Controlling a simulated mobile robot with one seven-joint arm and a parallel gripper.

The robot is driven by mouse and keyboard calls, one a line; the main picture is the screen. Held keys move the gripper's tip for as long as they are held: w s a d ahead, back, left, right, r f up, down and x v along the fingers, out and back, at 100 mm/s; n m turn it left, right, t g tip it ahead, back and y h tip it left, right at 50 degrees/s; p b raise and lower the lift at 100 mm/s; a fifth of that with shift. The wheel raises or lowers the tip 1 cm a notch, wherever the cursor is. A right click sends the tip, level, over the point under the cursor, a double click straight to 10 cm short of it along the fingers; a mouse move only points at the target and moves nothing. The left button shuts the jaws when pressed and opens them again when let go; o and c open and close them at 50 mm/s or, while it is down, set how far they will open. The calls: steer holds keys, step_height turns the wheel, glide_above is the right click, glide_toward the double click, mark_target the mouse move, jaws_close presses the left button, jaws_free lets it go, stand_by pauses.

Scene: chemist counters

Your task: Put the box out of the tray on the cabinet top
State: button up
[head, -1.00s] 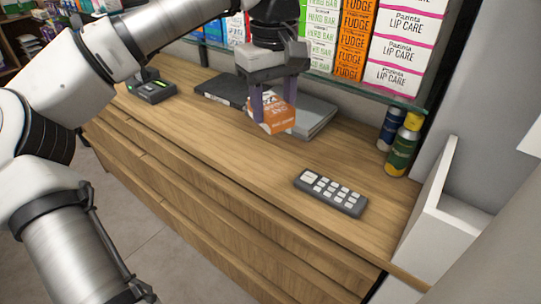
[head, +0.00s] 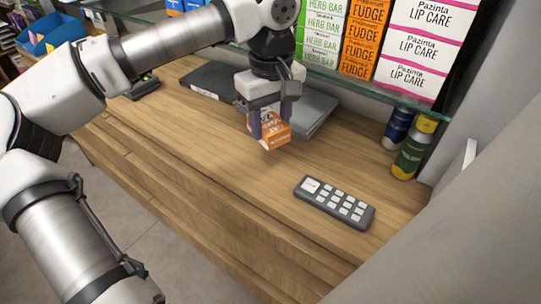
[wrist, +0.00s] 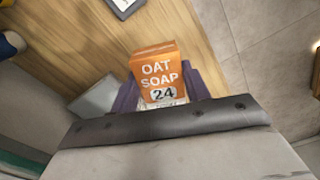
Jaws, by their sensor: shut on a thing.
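My gripper (head: 270,118) is shut on an orange and white box (head: 275,132), with a purple finger on each side. In the wrist view the box (wrist: 158,72) reads "OAT SOAP 24" and lies between the fingers (wrist: 162,94). The box hangs over the wooden cabinet top (head: 225,152), a little tilted; whether its lower edge touches the wood I cannot tell. I cannot make out a tray for certain.
A grey keypad-like device (head: 335,202) lies in front. Flat grey (head: 312,112) and dark (head: 212,80) items lie behind. Two bottles (head: 412,150) stand at right beneath a glass shelf of boxes (head: 415,45). A blue bin (head: 48,35) is far left. The middle is clear.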

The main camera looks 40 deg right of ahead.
step_height(320, 180, down, 10)
steer(key=shift+f+p, duration=0.1)
steer(key=shift+p, duration=0.4)
steer(key=shift+f, duration=0.2)
steer(key=o, duration=1)
steer(key=shift+r, duration=0.15)
step_height(320, 180, up, 12)
steer(key=shift+r+b, duration=0.1)
steer(key=shift+b, duration=0.5)
